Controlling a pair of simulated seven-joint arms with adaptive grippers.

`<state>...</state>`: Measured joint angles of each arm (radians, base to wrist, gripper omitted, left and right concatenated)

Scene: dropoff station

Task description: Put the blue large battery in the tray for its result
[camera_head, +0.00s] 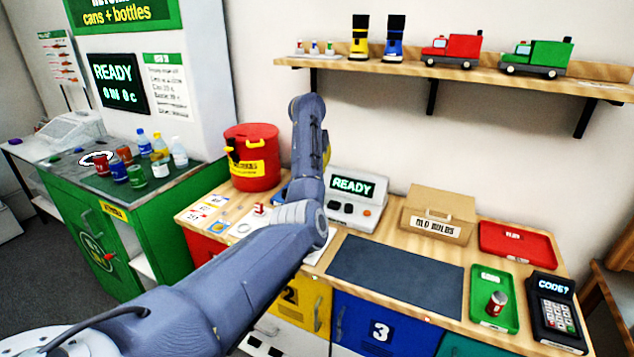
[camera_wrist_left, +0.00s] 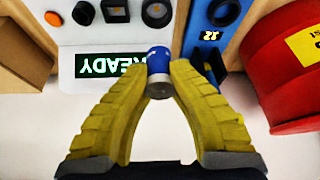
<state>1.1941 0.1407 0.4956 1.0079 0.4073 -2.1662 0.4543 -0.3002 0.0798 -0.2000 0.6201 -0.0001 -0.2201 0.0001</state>
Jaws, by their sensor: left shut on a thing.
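The blue large battery (camera_wrist_left: 158,62) shows in the left wrist view as a blue cylinder with a grey end. My left gripper (camera_wrist_left: 160,82) is shut on it, with a yellow finger on each side. In the head view my left arm hides the battery and most of the gripper, near the tester (camera_head: 358,212). The tester's screen reads READY, and also shows in the wrist view (camera_wrist_left: 100,64). A red tray (camera_head: 515,241) lies at the back right. My right gripper is not in view.
An old bulbs box (camera_head: 437,212) stands right of the tester. A dark mat (camera_head: 395,276) is clear in front. A code keypad (camera_head: 555,305) is at the right end. A red bin (camera_head: 251,160) stands left. A blue device marked 12 (camera_wrist_left: 210,40) is beside the tester.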

